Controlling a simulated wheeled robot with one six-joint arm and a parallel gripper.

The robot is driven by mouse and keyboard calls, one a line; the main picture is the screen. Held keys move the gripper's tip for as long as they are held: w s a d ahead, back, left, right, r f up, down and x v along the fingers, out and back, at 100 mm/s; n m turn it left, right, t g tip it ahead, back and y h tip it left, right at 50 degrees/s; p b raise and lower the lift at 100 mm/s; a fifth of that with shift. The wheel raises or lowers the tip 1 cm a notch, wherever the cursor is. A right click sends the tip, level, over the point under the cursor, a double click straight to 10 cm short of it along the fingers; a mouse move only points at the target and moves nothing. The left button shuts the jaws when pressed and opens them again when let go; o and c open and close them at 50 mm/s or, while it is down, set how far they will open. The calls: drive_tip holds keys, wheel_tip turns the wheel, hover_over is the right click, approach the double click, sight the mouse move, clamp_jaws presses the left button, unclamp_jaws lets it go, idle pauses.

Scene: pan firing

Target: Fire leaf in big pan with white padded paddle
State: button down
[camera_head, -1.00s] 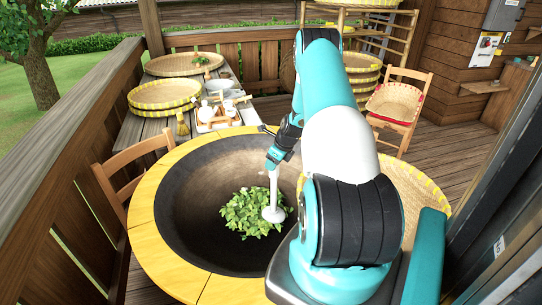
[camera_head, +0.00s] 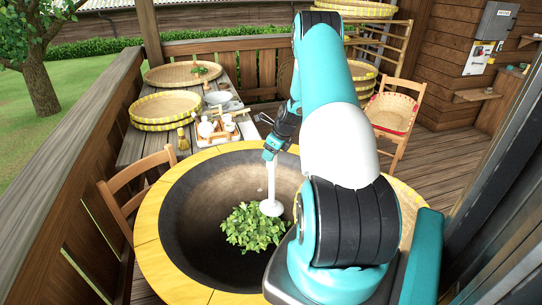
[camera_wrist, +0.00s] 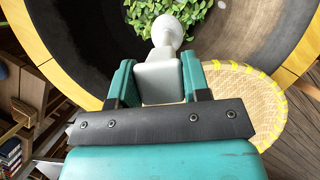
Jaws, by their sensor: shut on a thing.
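The big pan (camera_head: 190,215) is a wide dark bowl set in a yellow wooden rim. A heap of green leaf (camera_head: 252,228) lies on its bottom; it also shows at the top of the wrist view (camera_wrist: 150,12). My gripper (camera_head: 273,150) is above the pan, shut on the handle of the white padded paddle (camera_head: 271,200). The paddle hangs down with its round pad at the upper right edge of the leaf heap. I cannot tell whether the pad touches the leaf. In the wrist view, my gripper (camera_wrist: 158,82) clamps the paddle's pale block.
A side table behind the pan holds woven trays (camera_head: 165,108) and a small tea set (camera_head: 218,125). A wooden chair (camera_head: 140,190) stands close to the pan's left. A woven basket (camera_wrist: 240,100) lies beside the rim. Another chair (camera_head: 395,110) stands behind right.

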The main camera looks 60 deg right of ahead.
drive_tip(key=shift+r+p, duration=1.95)
drive_tip(key=shift+r, duration=1.5)
drive_tip(key=c, duration=1.4)
unclamp_jaws()
clamp_jaws()
drive_tip(key=shift+w+d+f, duration=0.15)
drive_tip(key=shift+w+d, duration=0.05)
drive_tip(key=shift+w, duration=0.2)
drive_tip(key=w+d+b, duration=0.5)
drive_tip(key=w+b, duration=0.1)
drive_tip(key=w, duration=0.7)
drive_tip(key=shift+w, duration=0.35)
